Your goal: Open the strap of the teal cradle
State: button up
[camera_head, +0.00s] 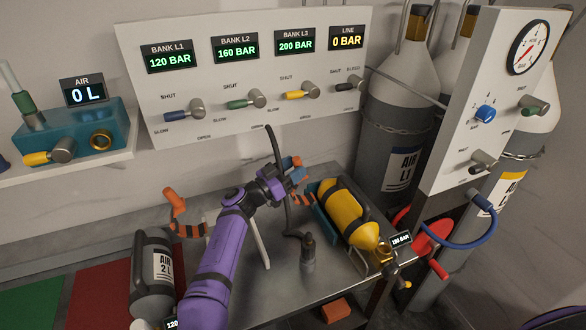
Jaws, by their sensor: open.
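The teal cradle (322,228) is on the metal bench, right of centre, with a yellow cylinder (352,212) lying tilted in it. Dark bands cross the cylinder. An orange-and-dark striped strap piece (302,200) shows at the cradle's left side, with an orange part above it. My gripper (291,176), at the end of my purple arm, is just left of the cradle's upper end, close to this strap piece. It is open. The wrist and a dark hose partly hide the fingers, so I cannot tell whether they touch the strap.
A black hose (287,212) rises beside my wrist from a fitting (308,254) on the bench (345,283). A grey AIR 2 L cylinder (152,275) stands front left. Another orange handle (175,201) is left of my arm. A valve panel (240,70) and tall cylinders (392,155) stand behind.

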jog(key=shift+a, duration=0.1)
jog(key=v, duration=0.7)
jog(key=shift+s+a+f, duration=0.1)
jog(key=shift+s+f, duration=0.05)
dwell(0.3)
